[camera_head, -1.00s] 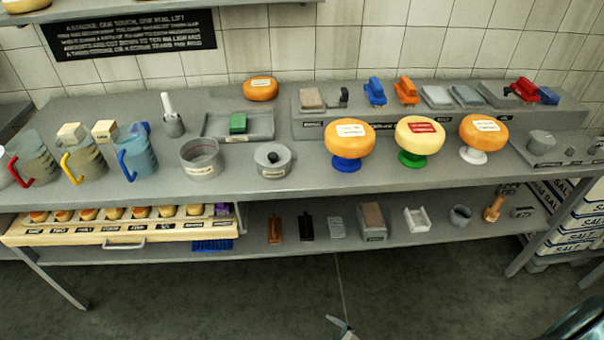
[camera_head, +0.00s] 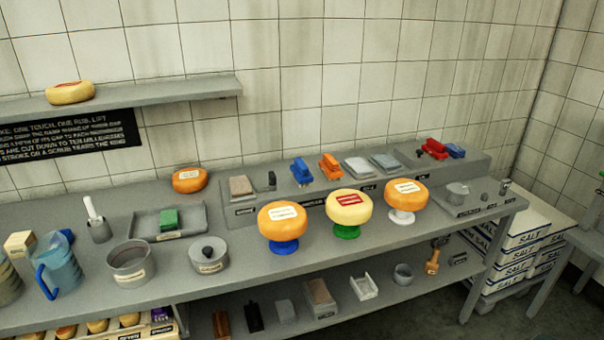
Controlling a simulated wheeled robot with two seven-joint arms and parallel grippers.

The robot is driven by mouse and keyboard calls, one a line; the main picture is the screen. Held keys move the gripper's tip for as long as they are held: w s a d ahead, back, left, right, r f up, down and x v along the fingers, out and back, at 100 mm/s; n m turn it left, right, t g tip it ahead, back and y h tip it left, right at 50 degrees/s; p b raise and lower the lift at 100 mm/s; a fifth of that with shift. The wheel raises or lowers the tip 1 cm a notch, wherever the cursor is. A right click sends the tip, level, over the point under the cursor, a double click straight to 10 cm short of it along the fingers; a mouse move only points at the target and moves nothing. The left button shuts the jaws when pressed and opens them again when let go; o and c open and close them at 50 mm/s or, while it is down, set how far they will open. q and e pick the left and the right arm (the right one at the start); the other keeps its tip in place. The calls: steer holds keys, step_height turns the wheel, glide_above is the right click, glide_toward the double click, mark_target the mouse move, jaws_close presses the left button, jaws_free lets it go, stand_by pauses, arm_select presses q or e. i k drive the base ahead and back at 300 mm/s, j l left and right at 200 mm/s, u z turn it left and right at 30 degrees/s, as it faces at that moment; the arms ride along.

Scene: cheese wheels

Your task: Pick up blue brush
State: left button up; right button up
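A blue brush-like tool (camera_head: 301,171) stands on the raised grey ledge at the back of the table, left of a similar orange one (camera_head: 330,166). A second, smaller blue block-like item (camera_head: 455,151) lies farther right on the ledge, beside a red tool (camera_head: 433,149). I cannot tell for sure which of the blue items is the brush meant. Neither of my grippers shows in the head view.
Cheese wheels on a blue stand (camera_head: 283,219), a green stand (camera_head: 348,207) and a white stand (camera_head: 406,195) stand in front of the ledge. A grey pot (camera_head: 131,264) and a blue-handled jug (camera_head: 58,270) are at left. Salt boxes (camera_head: 510,255) are stacked at right.

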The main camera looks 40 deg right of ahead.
mark_target(300, 172)
steer(key=i+l, duration=0.15)
steer(key=i, duration=0.55)
steer(key=i+l, duration=0.15)
steer(key=i, duration=0.55)
steer(key=z, duration=1.55)
